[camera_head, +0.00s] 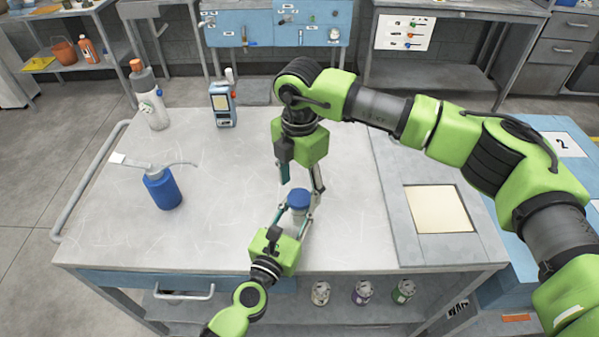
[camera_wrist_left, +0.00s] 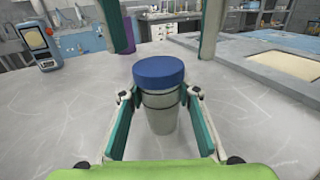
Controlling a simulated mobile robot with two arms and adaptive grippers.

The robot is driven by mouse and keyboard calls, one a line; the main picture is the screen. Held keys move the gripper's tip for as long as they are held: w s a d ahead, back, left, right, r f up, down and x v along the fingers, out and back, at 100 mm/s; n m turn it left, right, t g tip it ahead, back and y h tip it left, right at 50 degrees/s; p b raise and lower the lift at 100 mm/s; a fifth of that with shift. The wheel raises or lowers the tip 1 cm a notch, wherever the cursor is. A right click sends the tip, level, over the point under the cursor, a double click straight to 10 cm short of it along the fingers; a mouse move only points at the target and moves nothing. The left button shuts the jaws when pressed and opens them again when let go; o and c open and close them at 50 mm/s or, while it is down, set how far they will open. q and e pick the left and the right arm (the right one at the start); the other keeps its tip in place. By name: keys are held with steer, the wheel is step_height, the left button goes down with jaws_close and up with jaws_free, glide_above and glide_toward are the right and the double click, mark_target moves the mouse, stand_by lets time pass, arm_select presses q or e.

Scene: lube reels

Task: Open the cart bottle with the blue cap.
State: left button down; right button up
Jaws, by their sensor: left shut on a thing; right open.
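The cart bottle is a pale grey bottle (camera_wrist_left: 161,115) standing upright on the cart top, with its blue cap (camera_head: 299,199) on it. The cap also shows in the left wrist view (camera_wrist_left: 159,71). My left gripper (camera_head: 294,217) is shut on the bottle's body, with one finger on each side, below the cap. My right gripper (camera_head: 301,187) points down from above, open, with its fingers spread apart over the cap. Its fingers also show at the top of the left wrist view, behind the cap on both sides. The bottle's lower part is largely hidden in the head view.
A blue oil can with a spout (camera_head: 162,189), a white bottle with an orange cap (camera_head: 150,100) and a blue-grey meter (camera_head: 222,104) stand on the cart's left side. A square pale pad (camera_head: 437,209) lies at the right. Several cans sit on the lower shelf.

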mark_target(300, 199)
steer(key=shift+f, duration=1.2)
steer(key=c, duration=1.2)
